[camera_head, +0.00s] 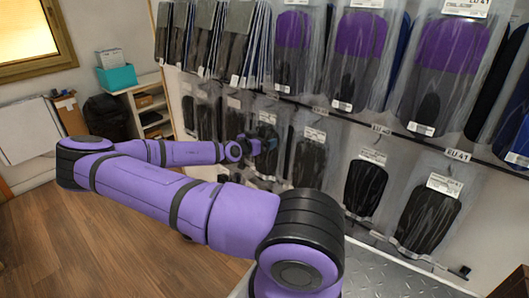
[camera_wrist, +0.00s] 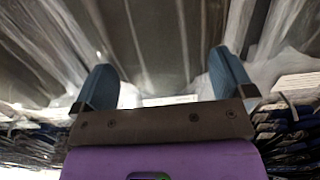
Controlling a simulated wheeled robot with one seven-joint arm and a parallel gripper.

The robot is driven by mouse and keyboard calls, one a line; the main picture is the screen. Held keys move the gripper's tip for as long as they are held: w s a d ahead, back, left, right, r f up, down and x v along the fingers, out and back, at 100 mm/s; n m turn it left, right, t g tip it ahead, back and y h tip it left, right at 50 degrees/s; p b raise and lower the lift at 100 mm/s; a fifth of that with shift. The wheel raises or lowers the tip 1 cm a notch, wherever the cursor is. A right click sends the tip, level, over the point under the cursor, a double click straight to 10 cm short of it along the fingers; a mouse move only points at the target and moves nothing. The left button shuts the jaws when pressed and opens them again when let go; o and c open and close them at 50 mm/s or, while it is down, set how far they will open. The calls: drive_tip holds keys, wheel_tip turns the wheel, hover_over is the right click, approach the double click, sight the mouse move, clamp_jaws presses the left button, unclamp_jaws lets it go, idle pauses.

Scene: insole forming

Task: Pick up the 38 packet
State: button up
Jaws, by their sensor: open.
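Clear plastic packets with dark insoles hang in rows on a wall rack. No label reading 38 is legible, so I cannot tell for sure which one is the 38 packet. My gripper (camera_head: 268,144) is at the lower row, in front of a packet (camera_head: 268,169) left of the ones near the EU 40 tag, and partly hides it. In the wrist view my gripper (camera_wrist: 165,85) has its two blue fingers wide apart, with grey plastic-wrapped packets (camera_wrist: 160,45) beyond them. Nothing is clearly held between the fingers; contact cannot be told.
Neighbouring packets hang close on both sides, such as one to the right (camera_head: 309,158). Larger packets with purple-topped insoles (camera_head: 361,35) hang above. A metal surface (camera_head: 395,268) lies below the rack. A shelf unit (camera_head: 148,100) stands at the left; wooden floor (camera_head: 60,240) is open.

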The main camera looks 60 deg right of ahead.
drive_tip(key=c, duration=0.9)
drive_tip(key=shift+c, duration=0.2)
drive_tip(key=shift+r, duration=0.2)
